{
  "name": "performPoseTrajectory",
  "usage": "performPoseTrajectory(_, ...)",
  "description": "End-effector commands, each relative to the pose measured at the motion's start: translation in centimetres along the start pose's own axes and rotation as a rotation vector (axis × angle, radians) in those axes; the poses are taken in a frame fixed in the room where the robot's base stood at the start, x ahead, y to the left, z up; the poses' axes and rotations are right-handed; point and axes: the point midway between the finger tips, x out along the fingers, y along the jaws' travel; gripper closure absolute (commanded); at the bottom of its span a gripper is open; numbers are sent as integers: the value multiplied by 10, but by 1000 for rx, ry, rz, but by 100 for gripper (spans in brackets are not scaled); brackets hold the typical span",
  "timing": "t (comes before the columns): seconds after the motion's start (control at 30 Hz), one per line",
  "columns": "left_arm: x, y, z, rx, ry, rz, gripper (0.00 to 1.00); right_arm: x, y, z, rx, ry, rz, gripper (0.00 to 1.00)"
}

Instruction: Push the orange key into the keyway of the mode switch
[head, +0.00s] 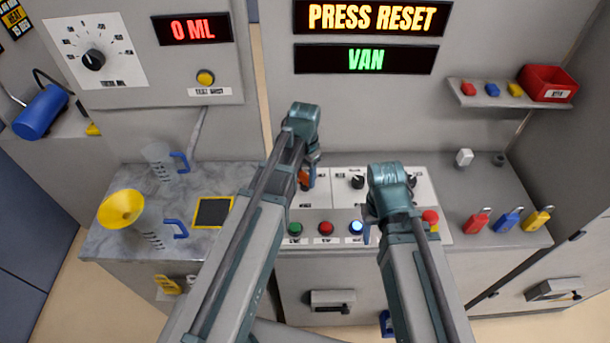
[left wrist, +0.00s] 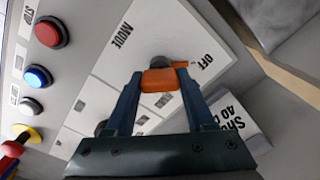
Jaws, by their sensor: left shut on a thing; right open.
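My left gripper (head: 308,183) is shut on the orange key (left wrist: 158,80), which sits between its two blue fingertips. In the head view a bit of the orange key (head: 305,178) shows beside the fingers, over the left part of the white control panel. In the left wrist view the key is at the round grey mode switch (left wrist: 160,62), on the plate marked MODE and OFF. The keyway is hidden behind the key, so I cannot tell how deep the key is. My right gripper (head: 371,232) is open, near the lit blue button; its fingers are partly hidden.
Green, red and lit blue buttons (head: 356,227) line the panel front. A red emergency-type button (head: 430,217) stands at right. Red, blue and yellow padlocks (head: 508,219) lie further right. A marble counter (head: 110,245) with jugs and a yellow funnel (head: 121,208) is at left.

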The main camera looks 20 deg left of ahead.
Motion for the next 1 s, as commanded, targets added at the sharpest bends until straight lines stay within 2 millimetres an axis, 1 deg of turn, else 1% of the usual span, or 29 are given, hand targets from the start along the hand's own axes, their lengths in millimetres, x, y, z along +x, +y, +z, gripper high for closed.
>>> performPoseTrajectory(0.03,0,0,0,0,0,0,69,0,0,0,0,0,0,50)
performPoseTrajectory(0.1,0,0,0,0,0,0,81,0,0,0,0,0,0,50)
performPoseTrajectory(0.13,0,0,0,0,0,0,81,0,0,0,0,0,0,50)
performPoseTrajectory(0.17,0,0,0,0,0,0,88,0,0,0,0,0,0,50)
performPoseTrajectory(0.43,0,0,0,0,0,0,88,0,0,0,0,0,0,50)
performPoseTrajectory(0.47,0,0,0,0,0,0,44,0,0,0,0,0,0,50)
performPoseTrajectory(0.5,0,0,0,0,0,0,37,0,0,0,0,0,0,50)
performPoseTrajectory(0.63,0,0,0,0,0,0,13,0,0,0,0,0,0,50)
performPoseTrajectory(0.67,0,0,0,0,0,0,11,0,0,0,0,0,0,50)
performPoseTrajectory(1.0,-1,0,0,0,0,0,11,-1,0,0,0,0,0,50)
